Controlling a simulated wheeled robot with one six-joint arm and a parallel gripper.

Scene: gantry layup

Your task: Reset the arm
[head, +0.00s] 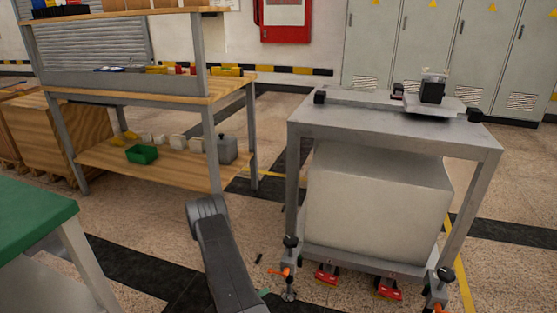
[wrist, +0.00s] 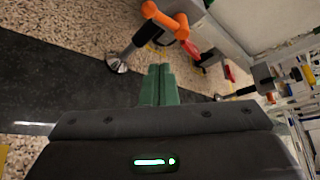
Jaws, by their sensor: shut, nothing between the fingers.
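My gripper (wrist: 160,70) shows in the wrist view, with its two green fingers pressed together and nothing between them. My grey arm shows at the bottom middle of the head view, in front of the gap between the wooden workbench and the grey metal table. In the wrist view the fingertips point toward the floor beside a table foot with an orange lever (wrist: 165,20). The fingers look apart from that foot. In the head view most of the gripper is hidden or cut off at the bottom edge.
A grey metal table (head: 400,130) stands right of my arm, with a small black device (head: 432,90) on top. A wooden workbench (head: 160,160) stands at the left, a green-topped table (head: 30,215) at the near left. Grey lockers (head: 440,45) line the back.

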